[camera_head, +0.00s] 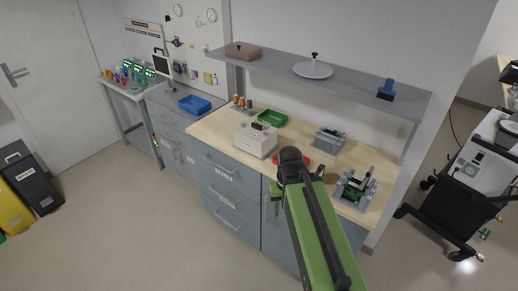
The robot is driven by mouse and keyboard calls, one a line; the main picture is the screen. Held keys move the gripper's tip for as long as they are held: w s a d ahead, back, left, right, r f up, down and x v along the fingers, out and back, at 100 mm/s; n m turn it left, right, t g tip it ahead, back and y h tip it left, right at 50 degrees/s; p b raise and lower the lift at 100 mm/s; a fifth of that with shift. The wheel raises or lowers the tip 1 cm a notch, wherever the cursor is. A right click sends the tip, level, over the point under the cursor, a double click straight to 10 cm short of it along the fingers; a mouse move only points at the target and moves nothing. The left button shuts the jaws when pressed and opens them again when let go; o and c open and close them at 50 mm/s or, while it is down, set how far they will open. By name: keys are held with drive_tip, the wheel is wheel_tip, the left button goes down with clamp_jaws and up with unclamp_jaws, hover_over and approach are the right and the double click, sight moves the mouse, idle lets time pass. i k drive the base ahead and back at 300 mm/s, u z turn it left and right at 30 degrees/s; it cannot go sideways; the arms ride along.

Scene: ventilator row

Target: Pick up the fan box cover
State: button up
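The thing that best fits a cover is a pale round disc with a black knob (312,69), lying flat on the grey wall shelf above the bench. I cannot be sure it is the fan box cover. My green arm rises from the bottom of the picture to a dark joint over the bench front. My gripper (272,208) seems to hang just left of that joint, partly hidden by the arm, well below and in front of the shelf. Its fingers are too small to read. I see nothing held in it.
The wooden bench (216,130) carries a white box (255,141), a green tray (271,118), a red tray (318,157) and grey fixtures (356,188). The shelf (275,63) also holds a brown block (243,51) and a blue-black item (386,90).

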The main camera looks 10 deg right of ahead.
sight(254, 131)
drive_tip(key=z, duration=0.2)
drive_tip(key=k, duration=0.35)
drive_tip(key=u, duration=1.1)
drive_tip(key=i, duration=2.3)
